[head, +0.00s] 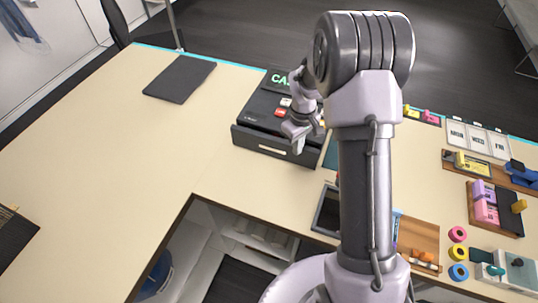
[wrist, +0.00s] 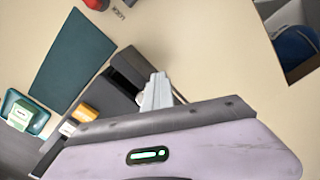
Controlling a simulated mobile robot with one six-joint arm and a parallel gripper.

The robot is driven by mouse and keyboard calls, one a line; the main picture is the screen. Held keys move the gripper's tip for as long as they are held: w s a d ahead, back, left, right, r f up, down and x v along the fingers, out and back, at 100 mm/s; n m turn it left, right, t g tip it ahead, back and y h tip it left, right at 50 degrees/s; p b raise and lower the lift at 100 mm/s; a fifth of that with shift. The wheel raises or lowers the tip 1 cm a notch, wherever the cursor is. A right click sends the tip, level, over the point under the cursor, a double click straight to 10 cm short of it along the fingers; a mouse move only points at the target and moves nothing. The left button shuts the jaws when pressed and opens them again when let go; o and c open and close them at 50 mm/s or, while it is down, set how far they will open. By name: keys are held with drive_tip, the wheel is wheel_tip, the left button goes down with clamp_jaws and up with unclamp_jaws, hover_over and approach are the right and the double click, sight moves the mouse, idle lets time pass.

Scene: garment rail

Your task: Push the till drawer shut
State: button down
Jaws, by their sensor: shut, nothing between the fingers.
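The black till (head: 262,108) stands on the desk with a green lit display and coloured keys. Its drawer front (head: 262,146), with a pale label, faces the near side of the desk. In the wrist view, part of the drawer (wrist: 130,64) shows beside the fingers and seems to stand out from the till body. How far out is hard to tell. My gripper (head: 298,146) is shut and empty, fingers pointing down at the right half of the drawer front. Its fingers also show in the wrist view (wrist: 157,92). Whether they touch the drawer is unclear. My gripper hides part of the till.
A teal mat (wrist: 73,62) lies beside the till. A dark tray (head: 326,212) sits near the desk's inner edge. A dark pad (head: 180,79) lies at the back left. Several small goods crowd the right side.

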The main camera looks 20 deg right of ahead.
drive_tip(key=shift+w+d, duration=0.6)
drive_tip(key=shift+w, duration=0.25)
drive_tip(key=shift+s, duration=0.1)
wheel_tip(320, 180, up, 8)
drive_tip(key=s+a+p, duration=0.1)
drive_tip(key=p, duration=0.4)
drive_tip(key=shift+p, duration=0.35)
drive_tip(key=shift+s, duration=0.1)
